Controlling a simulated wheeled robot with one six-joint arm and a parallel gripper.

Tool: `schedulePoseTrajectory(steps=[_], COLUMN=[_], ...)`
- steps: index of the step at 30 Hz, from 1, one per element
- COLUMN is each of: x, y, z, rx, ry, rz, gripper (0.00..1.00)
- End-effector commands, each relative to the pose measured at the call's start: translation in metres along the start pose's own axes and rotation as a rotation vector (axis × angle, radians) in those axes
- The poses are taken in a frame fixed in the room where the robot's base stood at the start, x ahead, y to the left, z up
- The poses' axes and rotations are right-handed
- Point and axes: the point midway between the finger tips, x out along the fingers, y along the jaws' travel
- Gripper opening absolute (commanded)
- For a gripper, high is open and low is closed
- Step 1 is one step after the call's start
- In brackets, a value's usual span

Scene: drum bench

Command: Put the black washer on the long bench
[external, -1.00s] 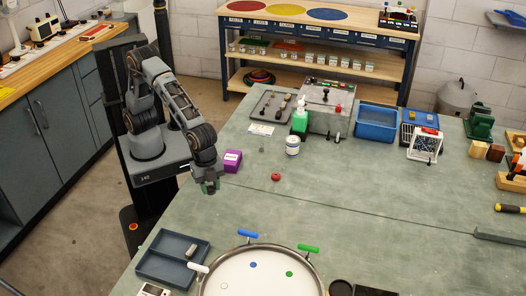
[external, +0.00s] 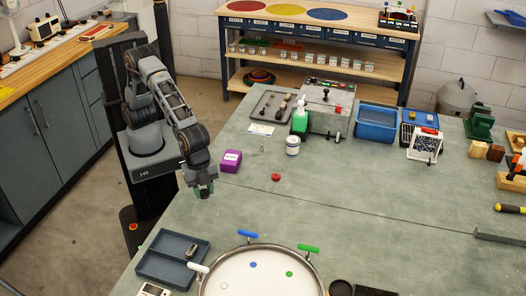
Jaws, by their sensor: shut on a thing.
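My gripper (external: 205,192) points down over the left edge of the large grey-green bench (external: 330,205), to the left of and below the purple box. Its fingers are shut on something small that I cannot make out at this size. I cannot pick out a black washer for certain anywhere in view; the fingers hide what is between them. Which bench is the long one is not marked; a wood-topped counter (external: 8,97) runs along the left wall and a wood-topped shelf bench (external: 360,30) stands at the back.
The purple box (external: 231,161), a red round piece (external: 276,177) and a white jar (external: 292,146) stand near my gripper. A blue-grey divided tray (external: 150,266) and a round drum (external: 262,280) lie at the front. The bench middle right is clear.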

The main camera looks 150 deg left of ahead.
Motion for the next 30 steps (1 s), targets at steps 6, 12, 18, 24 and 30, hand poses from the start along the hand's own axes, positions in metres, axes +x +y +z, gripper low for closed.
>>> schedulePoseTrajectory(steps=[6, 12, 18, 24, 30], x=[-0.025, -0.013, 0.012, 0.044, 0.07], y=[-0.029, -0.034, -0.043, -0.051, -0.055], z=[-0.023, -0.044, -0.085, -0.115, -0.131], rx=[-0.222, -0.289, -0.289, -0.288, -0.288], ry=[0.007, -0.01, -0.01, -0.011, -0.008], rz=[-0.026, -0.028, -0.027, -0.027, -0.027], gripper=[0.08, 0.08, 0.08, 0.08, 0.08])
